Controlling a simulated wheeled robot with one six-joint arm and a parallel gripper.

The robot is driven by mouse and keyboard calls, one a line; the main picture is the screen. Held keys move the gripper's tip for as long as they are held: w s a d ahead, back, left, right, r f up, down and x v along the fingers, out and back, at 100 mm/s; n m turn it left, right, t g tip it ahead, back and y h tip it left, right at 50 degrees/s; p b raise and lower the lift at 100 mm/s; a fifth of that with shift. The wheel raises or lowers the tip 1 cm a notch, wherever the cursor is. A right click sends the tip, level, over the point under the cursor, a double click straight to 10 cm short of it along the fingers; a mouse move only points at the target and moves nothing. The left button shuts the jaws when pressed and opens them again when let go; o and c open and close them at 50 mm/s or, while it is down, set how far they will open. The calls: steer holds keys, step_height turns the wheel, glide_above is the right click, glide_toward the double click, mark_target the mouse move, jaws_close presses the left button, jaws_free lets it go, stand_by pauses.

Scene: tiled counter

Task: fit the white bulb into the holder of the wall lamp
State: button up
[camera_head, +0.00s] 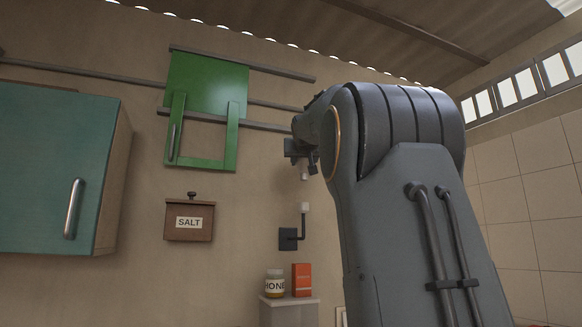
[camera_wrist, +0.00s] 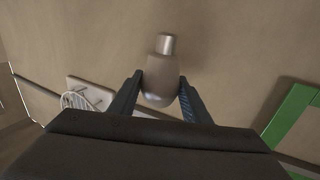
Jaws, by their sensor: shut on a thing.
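The white bulb (camera_wrist: 159,72) is held between the two fingers of my gripper (camera_wrist: 160,88) in the wrist view. Its metal base points away from my gripper, toward the top of that picture. In the head view my gripper (camera_head: 304,160) is in front of the wall, and a small pale part of the bulb (camera_head: 304,174) shows below it. The wall lamp (camera_head: 289,239) has a dark square plate and a bent arm rising to a pale holder (camera_head: 305,207). The bulb appears above the holder, with a gap between them. The lamp is not clearly seen in the wrist view.
A salt box (camera_head: 189,221) and a teal cabinet (camera_head: 55,165) are further left. A honey jar (camera_head: 275,283) and an orange box (camera_head: 302,280) stand below the lamp.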

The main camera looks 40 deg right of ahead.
mark_target(303, 176)
steer(key=shift+w, duration=0.4)
steer(key=shift+s, duration=0.1)
steer(key=shift+s, duration=0.1)
step_height(303, 176, down, 6)
steer(key=b, duration=0.5)
steer(key=shift+r+b, duration=0.15)
steer(key=shift+b, duration=0.25)
steer(key=shift+f+b, duration=1.8)
steer(key=shift+b, duration=0.05)
stand_by(1.4)
steer(key=o, duration=1.1)
steer(key=shift+r, duration=0.1)
steer(key=shift+o, duration=0.2)
steer(key=b+v, duration=0.3)
steer(key=v, duration=0.4)
steer(key=shift+s+a, duration=0.25)
steer(key=shift+s, duration=0.1)
